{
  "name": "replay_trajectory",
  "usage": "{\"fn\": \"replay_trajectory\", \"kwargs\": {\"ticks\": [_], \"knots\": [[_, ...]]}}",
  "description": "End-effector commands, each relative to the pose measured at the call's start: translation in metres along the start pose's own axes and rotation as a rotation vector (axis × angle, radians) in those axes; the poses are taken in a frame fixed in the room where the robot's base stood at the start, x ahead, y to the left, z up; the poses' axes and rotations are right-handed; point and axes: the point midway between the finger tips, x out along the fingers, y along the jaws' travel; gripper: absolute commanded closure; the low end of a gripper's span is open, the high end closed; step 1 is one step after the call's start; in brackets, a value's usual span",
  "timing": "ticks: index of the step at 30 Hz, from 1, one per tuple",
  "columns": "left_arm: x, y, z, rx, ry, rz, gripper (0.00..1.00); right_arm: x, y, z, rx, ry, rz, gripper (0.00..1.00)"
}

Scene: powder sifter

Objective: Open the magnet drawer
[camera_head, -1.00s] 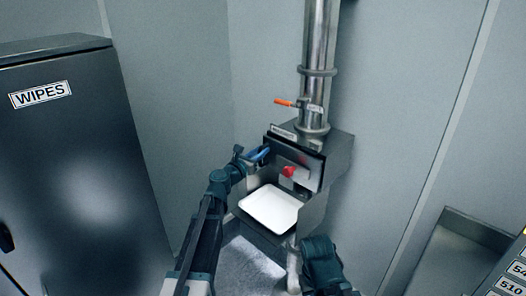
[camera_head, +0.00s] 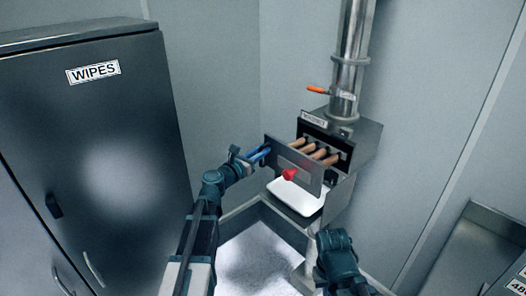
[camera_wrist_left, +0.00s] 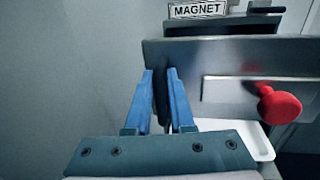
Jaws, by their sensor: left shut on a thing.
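The magnet drawer (camera_head: 296,165) stands pulled out from the dark sifter housing (camera_head: 362,150). Several copper-coloured magnet bars (camera_head: 318,152) show behind its front plate. The drawer front also shows in the left wrist view (camera_wrist_left: 225,55), with a red knob (camera_wrist_left: 279,108) on it and a MAGNET label (camera_wrist_left: 198,9) behind. My right gripper is not clearly seen; part of my right arm is at the lower right.
A white tray (camera_head: 297,198) sits below the drawer. A steel pipe (camera_head: 352,55) with an orange-handled valve (camera_head: 318,89) rises above the housing. A dark WIPES cabinet (camera_head: 90,140) stands at the left. A metal bench or sink (camera_head: 470,235) is at the lower right.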

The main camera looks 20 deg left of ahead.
Motion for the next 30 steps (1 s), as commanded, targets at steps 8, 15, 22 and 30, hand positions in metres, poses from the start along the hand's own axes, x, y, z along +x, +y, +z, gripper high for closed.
{"fn": "replay_trajectory", "kwargs": {"ticks": [8, 15, 22, 30], "knots": [[0.000, 0.006, 0.002, -0.008, -0.005, 0.015, 0.61, -0.001, 0.000, 0.000, 0.000, 0.000, 0.000, 1.00], [0.000, 0.003, 0.001, -0.005, -0.003, 0.009, 0.53, -0.001, 0.000, 0.000, 0.000, 0.000, 0.000, 1.00], [-0.018, 0.001, 0.001, -0.004, -0.003, 0.008, 0.53, 0.000, 0.000, 0.000, 0.000, 0.000, 0.000, 1.00], [-0.078, 0.001, 0.001, -0.004, -0.003, 0.012, 0.53, 0.000, 0.000, 0.000, 0.000, 0.000, 0.000, 1.00]]}}
